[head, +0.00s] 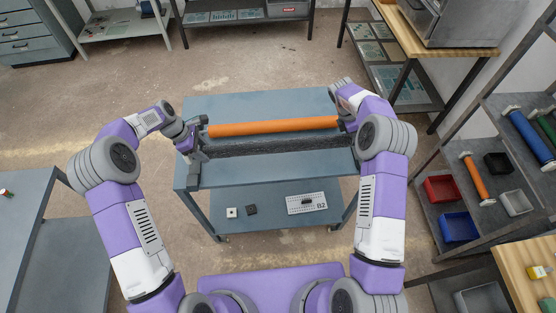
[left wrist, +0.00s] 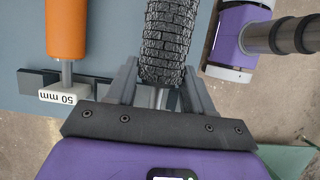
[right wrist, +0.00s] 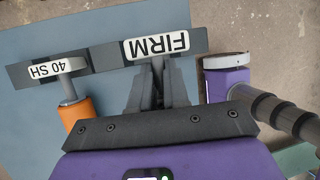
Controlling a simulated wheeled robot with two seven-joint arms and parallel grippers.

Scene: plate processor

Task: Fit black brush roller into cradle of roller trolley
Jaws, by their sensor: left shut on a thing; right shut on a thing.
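The black brush roller (head: 275,145) lies across the roller trolley (head: 270,170), in front of the orange roller. In the left wrist view its bristled end (left wrist: 167,40) points away between the fingers of my left gripper (left wrist: 158,92), shut around its end shaft. My right gripper (right wrist: 160,70) is shut at the other end, close beside a plate labelled FIRM (right wrist: 157,47); the brush itself is hidden there. I cannot tell whether the shaft ends rest in the cradle or sit just above it.
The orange roller (head: 272,127) lies parallel behind the brush, near labels "50 mm" (left wrist: 58,97) and "40 SH" (right wrist: 50,68). The lower shelf holds small blocks and a B2 plate (head: 306,203). A shelf with bins (head: 460,227) stands right; a bench (head: 30,190) stands left.

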